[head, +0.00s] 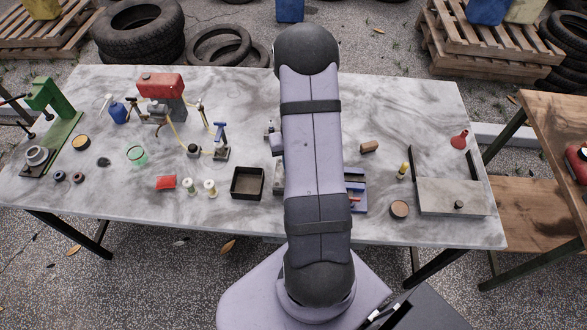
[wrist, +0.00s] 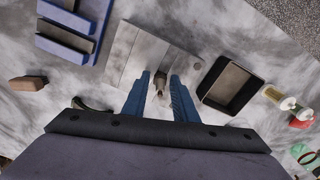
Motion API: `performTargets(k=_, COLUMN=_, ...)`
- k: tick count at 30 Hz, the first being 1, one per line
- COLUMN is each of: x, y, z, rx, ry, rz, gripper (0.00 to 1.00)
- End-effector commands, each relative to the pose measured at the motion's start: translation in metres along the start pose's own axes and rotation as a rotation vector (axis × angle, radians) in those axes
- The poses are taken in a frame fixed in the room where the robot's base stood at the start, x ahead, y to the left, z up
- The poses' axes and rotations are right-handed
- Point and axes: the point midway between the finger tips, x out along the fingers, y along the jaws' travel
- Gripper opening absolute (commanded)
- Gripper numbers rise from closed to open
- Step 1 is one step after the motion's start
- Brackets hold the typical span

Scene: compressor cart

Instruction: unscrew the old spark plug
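In the wrist view, my gripper (wrist: 160,76) has two blue fingers spread apart over a flat grey block (wrist: 124,60). A small grey-brown piece that looks like the old spark plug (wrist: 159,86) stands between the fingers, with a visible gap on each side. I cannot tell how far it sits in the block. In the head view, my arm hides the gripper and the plug. Only an edge of the block (head: 279,185) shows left of my arm.
A black open tray (head: 247,183) is beside the block and also shows in the wrist view (wrist: 229,86).

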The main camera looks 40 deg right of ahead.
Motion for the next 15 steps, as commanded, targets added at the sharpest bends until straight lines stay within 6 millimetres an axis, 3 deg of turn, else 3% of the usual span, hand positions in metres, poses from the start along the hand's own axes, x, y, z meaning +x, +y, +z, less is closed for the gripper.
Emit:
performTargets(k=7, x=-0.0002, y=0.0, z=0.0001, rx=0.232, ry=0.0, rz=0.0, gripper=0.26)
performTargets(k=15, x=0.0, y=0.0, z=0.0, rx=0.293, ry=0.0, rz=0.0, gripper=0.26)
